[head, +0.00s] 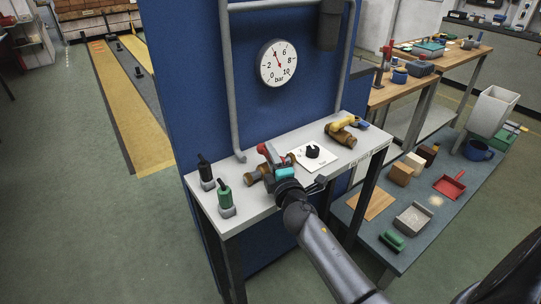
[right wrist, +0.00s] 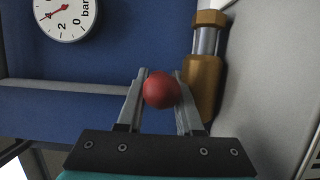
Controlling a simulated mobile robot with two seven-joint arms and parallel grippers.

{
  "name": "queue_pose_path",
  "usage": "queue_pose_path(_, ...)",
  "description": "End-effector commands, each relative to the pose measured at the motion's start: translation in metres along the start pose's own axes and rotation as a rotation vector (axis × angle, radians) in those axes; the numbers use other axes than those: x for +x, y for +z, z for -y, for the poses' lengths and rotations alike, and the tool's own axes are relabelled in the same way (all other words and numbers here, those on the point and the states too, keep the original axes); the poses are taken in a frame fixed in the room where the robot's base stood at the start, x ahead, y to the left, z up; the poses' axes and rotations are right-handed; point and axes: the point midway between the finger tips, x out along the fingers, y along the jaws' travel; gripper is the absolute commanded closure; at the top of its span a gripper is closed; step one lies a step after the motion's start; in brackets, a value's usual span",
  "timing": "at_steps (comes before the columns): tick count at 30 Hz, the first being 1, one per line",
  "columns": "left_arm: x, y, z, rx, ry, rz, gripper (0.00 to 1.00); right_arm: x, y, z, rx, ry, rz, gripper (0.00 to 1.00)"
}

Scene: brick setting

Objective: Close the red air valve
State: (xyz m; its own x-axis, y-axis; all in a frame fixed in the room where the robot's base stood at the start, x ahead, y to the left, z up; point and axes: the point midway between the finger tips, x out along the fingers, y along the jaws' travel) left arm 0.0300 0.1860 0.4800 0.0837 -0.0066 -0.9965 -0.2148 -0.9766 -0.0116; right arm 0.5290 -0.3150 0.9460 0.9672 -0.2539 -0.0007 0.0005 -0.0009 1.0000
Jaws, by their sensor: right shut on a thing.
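The red air valve (head: 256,177) has a brass body and lies on the narrow grey bench below the gauge. Its red handle (head: 266,151) sticks up at the bench's middle. My right gripper (head: 274,163) is at the valve and shut on the handle. In the right wrist view the round red end of the handle (right wrist: 161,90) sits between the two fingers (right wrist: 160,98), with the brass body (right wrist: 205,80) beside it on the right. My gripper hides part of the valve in the head view. My left gripper is not in view.
A pressure gauge (head: 277,63) hangs on the blue panel (head: 200,100). Black (head: 206,172) and green (head: 225,195) handled pieces stand left. A lower table (head: 385,235) holds several blocks and trays.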

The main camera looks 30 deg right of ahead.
Motion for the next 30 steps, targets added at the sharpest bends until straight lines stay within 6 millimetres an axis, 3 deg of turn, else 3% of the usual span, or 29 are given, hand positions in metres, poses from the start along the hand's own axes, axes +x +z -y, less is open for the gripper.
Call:
queue_pose_path(20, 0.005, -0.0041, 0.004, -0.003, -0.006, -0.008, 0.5, -0.0001, 0.0006, 0.0009, -0.002, -0.002, 0.075, 1.0)
queue_pose_path(21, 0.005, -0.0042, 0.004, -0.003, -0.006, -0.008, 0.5, -0.0001, 0.0005, 0.0009, -0.002, -0.002, 0.075, 0.62)
queue_pose_path(23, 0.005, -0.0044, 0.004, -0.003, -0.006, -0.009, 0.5, -0.0001, 0.0005, 0.0009, -0.001, -0.001, 0.075, 0.57)
queue_pose_path(30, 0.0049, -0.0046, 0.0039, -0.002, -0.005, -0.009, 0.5, -0.0005, 0.0002, 0.0005, -0.001, -0.001, 0.073, 0.57)
